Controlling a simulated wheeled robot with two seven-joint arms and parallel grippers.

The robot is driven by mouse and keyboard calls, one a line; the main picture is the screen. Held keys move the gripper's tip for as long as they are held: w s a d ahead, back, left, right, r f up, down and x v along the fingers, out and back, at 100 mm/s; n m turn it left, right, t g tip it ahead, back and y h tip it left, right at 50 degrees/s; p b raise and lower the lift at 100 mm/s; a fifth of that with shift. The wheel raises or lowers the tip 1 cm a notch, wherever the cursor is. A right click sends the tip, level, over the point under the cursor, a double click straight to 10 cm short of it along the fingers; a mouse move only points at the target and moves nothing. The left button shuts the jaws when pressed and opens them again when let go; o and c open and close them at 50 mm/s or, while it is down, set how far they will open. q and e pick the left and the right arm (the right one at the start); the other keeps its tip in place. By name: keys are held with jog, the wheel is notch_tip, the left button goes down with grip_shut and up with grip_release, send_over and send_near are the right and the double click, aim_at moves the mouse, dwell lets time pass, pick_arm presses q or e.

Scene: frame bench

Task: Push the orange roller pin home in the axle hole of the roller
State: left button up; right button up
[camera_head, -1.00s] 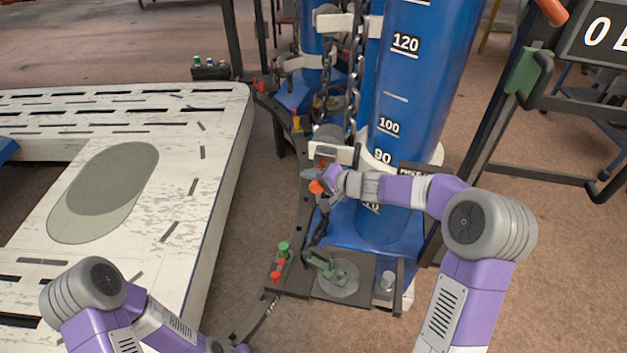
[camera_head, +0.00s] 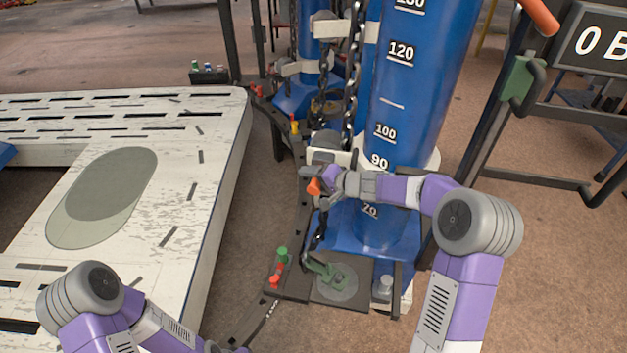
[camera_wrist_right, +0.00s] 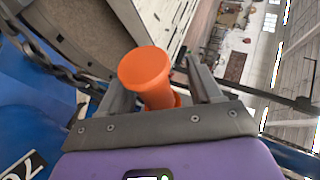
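The orange roller pin (camera_head: 314,187) shows at the tip of my right gripper (camera_head: 322,183), in front of the blue column. In the right wrist view the pin (camera_wrist_right: 146,70) stands between the two grey fingers of the right gripper (camera_wrist_right: 165,85), its round head tilted toward the upper left. The fingers look closed on its shank. My left gripper is almost wholly cut off at the bottom edge.
A hanging chain (camera_head: 352,80) and the blue column (camera_head: 415,90) stand close behind the right gripper. A dark plate with a green lever (camera_head: 320,267) lies below. A white slotted table (camera_head: 185,215) fills the left. Red and green pegs (camera_head: 278,270) stand beside the plate.

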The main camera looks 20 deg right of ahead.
jog(key=v, duration=0.7)
jog(key=shift+s+d+p, duration=0.15)
jog(key=shift+s+p, duration=0.1)
jog(key=shift+p, duration=0.15)
jog(key=shift+r, duration=0.1)
